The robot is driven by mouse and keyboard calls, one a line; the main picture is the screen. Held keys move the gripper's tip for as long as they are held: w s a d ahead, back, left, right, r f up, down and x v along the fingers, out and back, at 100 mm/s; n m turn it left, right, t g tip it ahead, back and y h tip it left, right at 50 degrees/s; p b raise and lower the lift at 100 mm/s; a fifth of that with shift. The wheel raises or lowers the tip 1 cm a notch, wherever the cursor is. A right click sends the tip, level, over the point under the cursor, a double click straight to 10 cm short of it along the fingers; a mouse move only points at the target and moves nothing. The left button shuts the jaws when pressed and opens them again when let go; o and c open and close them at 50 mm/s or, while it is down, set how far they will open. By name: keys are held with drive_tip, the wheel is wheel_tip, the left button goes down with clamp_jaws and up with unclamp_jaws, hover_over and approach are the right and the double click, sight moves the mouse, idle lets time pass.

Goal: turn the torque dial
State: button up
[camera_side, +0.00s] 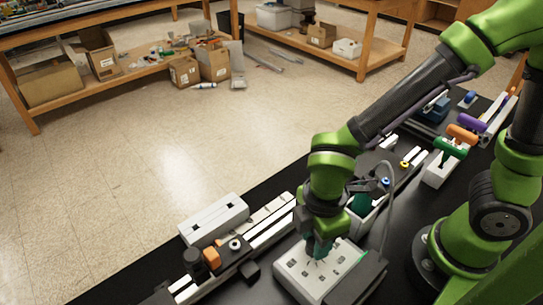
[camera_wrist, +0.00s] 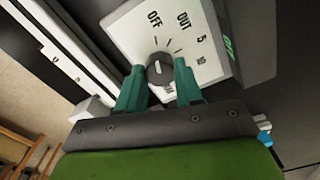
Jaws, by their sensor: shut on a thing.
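The torque dial is a dark round knob (camera_wrist: 160,72) with a pale pointer mark, on a white panel (camera_wrist: 206,28) printed "OFF", "OUT", "5" and "10". In the wrist view its pointer faces up, roughly toward the "OFF" side. My gripper (camera_wrist: 159,66) has two teal fingers, one on each side of the knob, shut on it. In the side view my gripper (camera_side: 319,246) points down at the white panel box (camera_side: 295,280). The fingers hide the dial there. Part of the panel's lower printing is hidden by the fingers in the wrist view.
A dark unit with a green display (camera_wrist: 229,48) adjoins the panel. White rails (camera_side: 270,232), a long white block (camera_side: 213,219) and an orange part (camera_side: 211,258) lie left of it on the black bench. A grey cable (camera_side: 388,215) hangs close to my wrist on the right.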

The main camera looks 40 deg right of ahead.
sight(313, 242)
idle(0.3)
drive_tip(key=o, duration=1)
drive_tip(key=shift+o, duration=0.2)
wheel_tip(313, 242, up, 17)
drive_tip(key=w+d+m+t+y, duration=0.2)
drive_tip(key=d+m+t, duration=0.5)
drive_tip(key=d+m, duration=0.9)
drive_tip(key=shift+w+d+r+m, duration=0.2)
drive_tip(key=shift+w+m, duration=0.45)
drive_tip(key=shift+m, duration=0.45)
